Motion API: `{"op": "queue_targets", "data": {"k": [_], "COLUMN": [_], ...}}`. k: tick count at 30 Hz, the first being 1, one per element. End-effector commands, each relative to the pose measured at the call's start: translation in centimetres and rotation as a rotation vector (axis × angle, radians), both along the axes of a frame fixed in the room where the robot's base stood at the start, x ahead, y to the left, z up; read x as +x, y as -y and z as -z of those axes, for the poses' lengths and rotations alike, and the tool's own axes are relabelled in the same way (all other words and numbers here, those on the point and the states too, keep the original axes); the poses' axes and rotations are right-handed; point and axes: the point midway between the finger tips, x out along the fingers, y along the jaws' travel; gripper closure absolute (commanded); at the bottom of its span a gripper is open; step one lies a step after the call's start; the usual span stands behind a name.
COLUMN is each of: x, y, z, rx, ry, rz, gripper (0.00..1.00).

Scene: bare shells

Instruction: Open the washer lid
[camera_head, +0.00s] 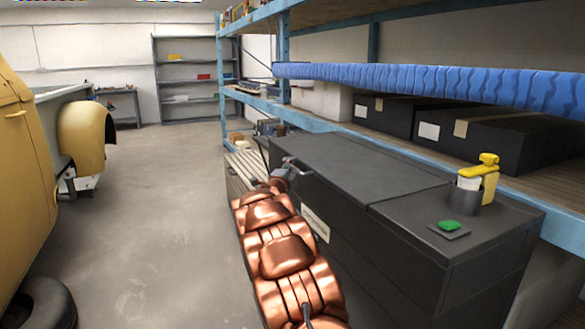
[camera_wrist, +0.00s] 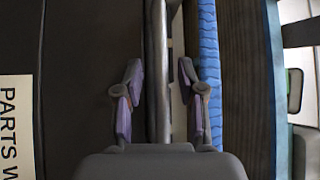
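The parts washer is a long dark grey box along the right, and its front (camera_head: 370,265) carries a pale label (camera_head: 316,223). Its flat lid (camera_head: 350,165) lies level and closed on top. My gripper (camera_head: 290,170) is at the lid's far front corner, small and partly hidden by my copper-coloured arm. In the wrist view my gripper (camera_wrist: 163,105) has its two fingers apart, with a grey bar-like edge (camera_wrist: 158,60) running between them. Whether the fingers touch it I cannot tell. The label (camera_wrist: 16,125) reading "PARTS W" shows at left there.
A green button (camera_head: 449,225) and a dark cup (camera_head: 464,201) with a yellow item (camera_head: 487,178) stand on the washer's near top. A blue-framed shelf with a blue beam (camera_head: 430,83) overhangs behind. A yellow car (camera_head: 25,180) is left; the floor (camera_head: 150,220) between is clear.

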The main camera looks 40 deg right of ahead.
Motion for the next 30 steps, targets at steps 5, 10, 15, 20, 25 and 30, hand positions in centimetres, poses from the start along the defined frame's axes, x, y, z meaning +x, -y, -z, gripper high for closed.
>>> {"op": "queue_targets", "data": {"k": [5, 10, 15, 20, 25, 30], "x": [0.23, 0.28, 0.28, 0.3, 0.3, 0.31], "y": [0.52, 0.56, 0.53, 0.52, 0.52, 0.51], "z": [-0.14, -0.17, -0.16, -0.16, -0.15, -0.14], "rx": [0.0, 0.0, 0.0, 0.0, 0.001, 0.001], "ry": [0.001, 0.001, 0.001, 0.001, 0.001, 0.001], "rz": [0.0, -0.001, -0.001, -0.002, -0.002, -0.002], "gripper": [0.61, 0.61, 0.67, 0.84, 1.0, 1.0]}}
